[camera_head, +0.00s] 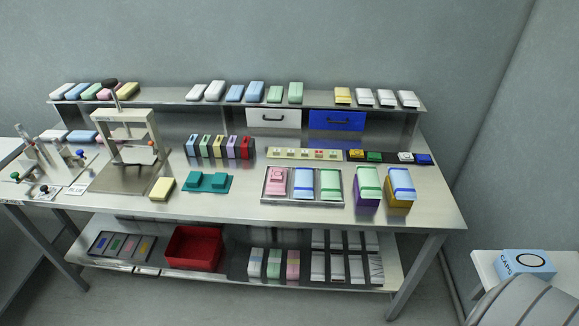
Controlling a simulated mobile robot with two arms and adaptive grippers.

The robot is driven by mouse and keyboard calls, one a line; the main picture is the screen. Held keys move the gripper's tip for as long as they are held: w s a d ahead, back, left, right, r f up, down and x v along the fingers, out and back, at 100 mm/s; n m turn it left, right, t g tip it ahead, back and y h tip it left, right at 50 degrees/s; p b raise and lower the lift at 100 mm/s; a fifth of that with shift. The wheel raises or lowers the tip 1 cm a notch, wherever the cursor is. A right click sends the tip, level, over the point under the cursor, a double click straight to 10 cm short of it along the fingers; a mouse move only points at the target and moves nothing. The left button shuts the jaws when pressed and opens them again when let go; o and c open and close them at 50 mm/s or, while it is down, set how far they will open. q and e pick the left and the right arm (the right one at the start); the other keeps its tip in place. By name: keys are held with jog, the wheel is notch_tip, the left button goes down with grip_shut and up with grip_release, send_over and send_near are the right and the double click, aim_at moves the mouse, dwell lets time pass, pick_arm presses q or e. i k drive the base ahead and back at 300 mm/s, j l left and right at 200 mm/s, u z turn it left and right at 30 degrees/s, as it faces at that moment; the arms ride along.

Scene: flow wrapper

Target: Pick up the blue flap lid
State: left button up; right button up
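Neither of my grippers is in view. I cannot tell for certain which thing is the blue flap lid. Several blue things show: a small dark-blue piece (423,159) at the right end of a black strip on the table, and a box with a blue and white top over a yellow body (400,187) at the table's right. A flat blue and white piece (304,183) lies in a metal tray (264,186), between a pink piece (276,181) and a green one (330,184). Nothing is held in view.
A press (127,140) stands at the left of the metal table. A raised shelf (320,101) along the back carries soap-like bars. A red bin (195,248) is on the lower shelf. A blue box (526,263) sits on a side table at right. The table's front right is clear.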

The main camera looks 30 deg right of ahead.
aim_at(421, 158)
jog(key=z, duration=1.9)
